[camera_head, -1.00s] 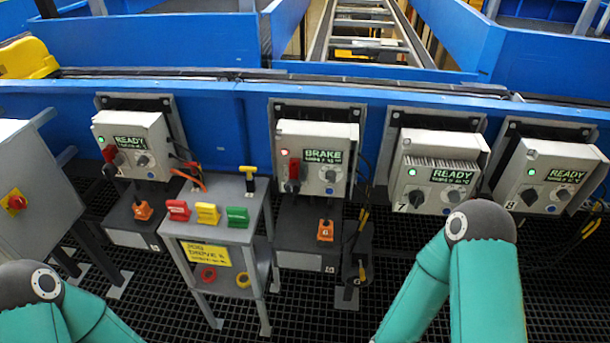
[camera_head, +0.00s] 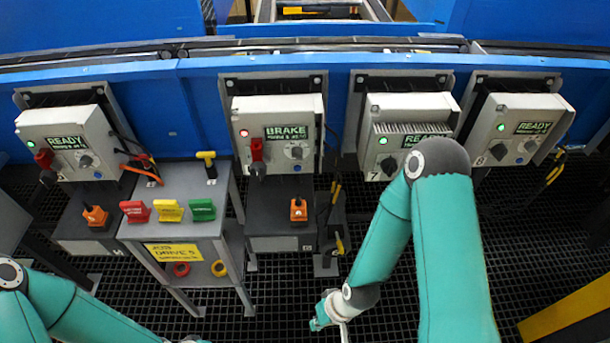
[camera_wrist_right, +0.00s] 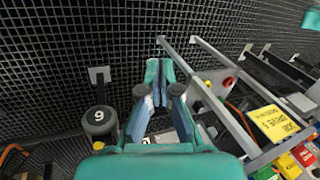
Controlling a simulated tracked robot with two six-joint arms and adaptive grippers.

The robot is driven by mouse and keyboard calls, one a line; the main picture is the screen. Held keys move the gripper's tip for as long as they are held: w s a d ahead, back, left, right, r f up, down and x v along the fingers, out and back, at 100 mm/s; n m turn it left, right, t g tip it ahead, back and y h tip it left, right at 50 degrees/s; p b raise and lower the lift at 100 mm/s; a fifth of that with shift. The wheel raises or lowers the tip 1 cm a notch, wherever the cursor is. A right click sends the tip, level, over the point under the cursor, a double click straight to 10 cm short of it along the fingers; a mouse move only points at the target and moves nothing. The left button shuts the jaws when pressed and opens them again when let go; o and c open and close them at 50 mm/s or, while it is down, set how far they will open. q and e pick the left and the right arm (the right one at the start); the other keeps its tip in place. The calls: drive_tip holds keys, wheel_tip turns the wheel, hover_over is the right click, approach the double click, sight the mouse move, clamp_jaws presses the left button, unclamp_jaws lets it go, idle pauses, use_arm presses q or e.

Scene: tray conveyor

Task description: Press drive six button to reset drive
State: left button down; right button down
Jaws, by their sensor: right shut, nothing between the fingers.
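The drive box marked BRAKE (camera_head: 280,115) hangs second from left in the head view, with a red light, a red lever (camera_head: 257,150) and a grey knob (camera_head: 297,152). I cannot read a six on it. An orange device (camera_head: 298,211) sits on the dark pedestal below it. My right gripper (camera_head: 322,316) is low, in front of that pedestal and apart from it. In the right wrist view its fingers (camera_wrist_right: 158,68) are shut and empty above the floor grating. My left arm is at bottom left; its gripper is out of view.
READY boxes stand left (camera_head: 66,140) and right (camera_head: 410,120). A grey stand (camera_head: 175,230) carries red, yellow and green tags and a yellow sign (camera_head: 174,256). The wrist view shows a dark round part (camera_wrist_right: 100,122) reading 9 at this angle. Open grating (camera_head: 290,290) lies in front.

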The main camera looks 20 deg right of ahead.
drive_tip(key=w+r+n+t+y+b, duration=0.1)
drive_tip(key=w+n+t+b, duration=0.15)
drive_tip(key=w+n, duration=0.3)
drive_tip(key=w+r+n+t+b, duration=0.2)
drive_tip(key=w+n+t, duration=0.15)
drive_tip(key=w, duration=0.35)
drive_tip(key=w+d+r+n+t+y+b, duration=0.1)
drive_tip(key=w+r+n+t+b, duration=0.1)
drive_tip(key=w+r+n+b, duration=0.1)
drive_tip(key=w+d+r+n+t+y+b, duration=0.1)
drive_tip(key=w+d+r+n+t+b, duration=0.1)
drive_tip(key=w+r+n+b, duration=0.1)
drive_tip(key=w+d+r+n+t+y+b, duration=0.1)
drive_tip(key=w+d+r+n+t+b, duration=0.1)
drive_tip(key=w+n+b, duration=0.2)
drive_tip(key=shift+w+d+r+n+y+b, duration=0.15)
drive_tip(key=shift+r+n+b, duration=0.05)
drive_tip(key=shift+n+b, duration=0.35)
drive_tip(key=shift+w+d+r+n+y+b, duration=0.1)
drive_tip(key=shift+r+n+y+b, duration=0.1)
drive_tip(key=shift+n+b, duration=0.35)
drive_tip(key=d+r+n+t+b, duration=0.2)
drive_tip(key=d+b, duration=0.4)
drive_tip(key=b, duration=0.3)
drive_tip(key=shift+s+d+r+n+t, duration=0.15)
drive_tip(key=shift+s+r+n+t, duration=0.3)
drive_tip(key=shift+n, duration=0.45)
drive_tip(key=shift+w, duration=0.1)
